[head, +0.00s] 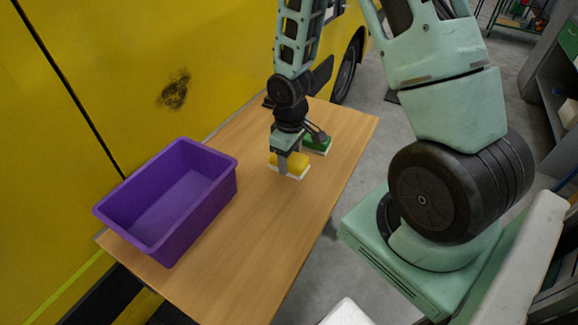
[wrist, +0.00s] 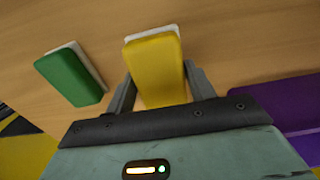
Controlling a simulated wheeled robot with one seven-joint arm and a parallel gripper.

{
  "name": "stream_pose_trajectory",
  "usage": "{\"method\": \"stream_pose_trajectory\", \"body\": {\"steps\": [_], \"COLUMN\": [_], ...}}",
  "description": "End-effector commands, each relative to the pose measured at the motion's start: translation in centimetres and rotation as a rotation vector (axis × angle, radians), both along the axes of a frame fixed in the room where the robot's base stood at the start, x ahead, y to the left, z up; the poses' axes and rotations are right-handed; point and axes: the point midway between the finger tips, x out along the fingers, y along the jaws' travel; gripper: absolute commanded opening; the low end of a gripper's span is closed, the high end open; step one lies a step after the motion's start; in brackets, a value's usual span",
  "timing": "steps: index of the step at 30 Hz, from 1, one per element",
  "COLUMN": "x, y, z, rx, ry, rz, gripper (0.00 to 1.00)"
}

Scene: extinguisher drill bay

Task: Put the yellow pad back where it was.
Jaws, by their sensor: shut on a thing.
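The yellow pad (head: 291,162) has a pale base layer. It is at or just above the wooden table, to the right of the purple bin. It also shows in the wrist view (wrist: 156,62), between the two fingers. My gripper (head: 288,165) points down and is shut on the yellow pad; its fingers flank the pad in the wrist view (wrist: 155,88). I cannot tell whether the pad touches the table.
A green pad (head: 318,145) with a pale base lies on the table, just beyond the yellow pad. An empty purple bin (head: 160,240) stands at the table's left end. The wooden table (head: 262,235) is clear at the front. A yellow vehicle side (head: 120,80) borders its back.

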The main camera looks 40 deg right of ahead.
Motion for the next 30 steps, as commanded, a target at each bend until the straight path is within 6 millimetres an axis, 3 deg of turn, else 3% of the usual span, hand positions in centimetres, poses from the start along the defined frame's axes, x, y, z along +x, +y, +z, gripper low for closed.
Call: {"method": "stream_pose_trajectory", "body": {"steps": [6, 14, 15, 17, 26, 30], "x": [-0.1, 0.0, 0.0, 0.0, 0.0, 0.0], "y": [0.0, 0.0, 0.0, 0.0, 0.0, -0.1], "z": [-3.0, -3.5, -3.5, -3.5, -3.3, -2.4], "rx": [0.0, 0.0, 0.0, 0.0, 0.0, -0.001], "ry": [0.004, 0.001, 0.001, 0.001, 0.0, -0.001], "rz": [0.001, 0.0, 0.0, 0.0, 0.0, -0.001], "gripper": [0.36, 0.36, 0.6, 0.76, 0.76, 0.76]}}
